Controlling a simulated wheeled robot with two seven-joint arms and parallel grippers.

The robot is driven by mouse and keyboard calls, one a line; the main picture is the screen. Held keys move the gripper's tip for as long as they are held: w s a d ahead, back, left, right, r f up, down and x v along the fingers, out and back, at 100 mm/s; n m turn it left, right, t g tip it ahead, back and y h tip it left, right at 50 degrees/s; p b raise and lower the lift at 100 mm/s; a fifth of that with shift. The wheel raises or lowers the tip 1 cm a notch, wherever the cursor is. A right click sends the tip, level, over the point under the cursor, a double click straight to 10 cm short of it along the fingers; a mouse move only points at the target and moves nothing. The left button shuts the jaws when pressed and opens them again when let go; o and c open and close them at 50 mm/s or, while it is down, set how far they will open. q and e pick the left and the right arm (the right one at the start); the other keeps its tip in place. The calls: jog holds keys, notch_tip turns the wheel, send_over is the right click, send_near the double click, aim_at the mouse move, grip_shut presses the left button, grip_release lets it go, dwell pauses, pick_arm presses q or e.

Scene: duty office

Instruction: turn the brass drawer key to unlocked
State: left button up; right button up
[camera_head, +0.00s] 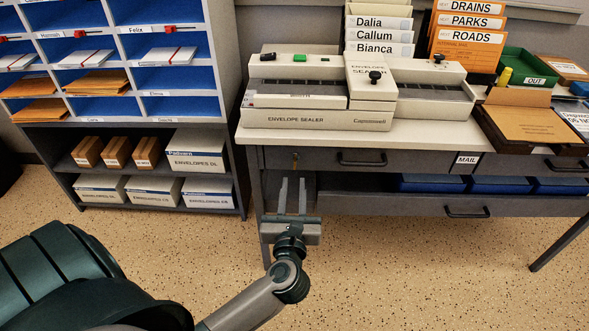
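The brass drawer key (295,159) sits in the front of the left drawer (325,158), under the white worktop of the desk. It is very small here, and I cannot tell clearly how it is turned. My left gripper (292,187) points up toward the drawer front, just below the key in the picture. Its two fingers stand apart with a gap and nothing between them. The fingertips look clear of the key. My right gripper is not in view.
The drawer's dark handle (362,159) is right of the key. An envelope sealer (320,120) stands on the worktop (420,137) above. A shelf unit (240,185) with boxes stands at left. Blue bins (430,183) sit below the drawers. Open floor lies in front.

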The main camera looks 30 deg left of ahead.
aim_at(295, 166)
pick_arm(q)
jog(key=x, duration=0.6)
jog(key=shift+w+a, duration=0.15)
jog(key=shift+w, duration=0.1)
grip_shut()
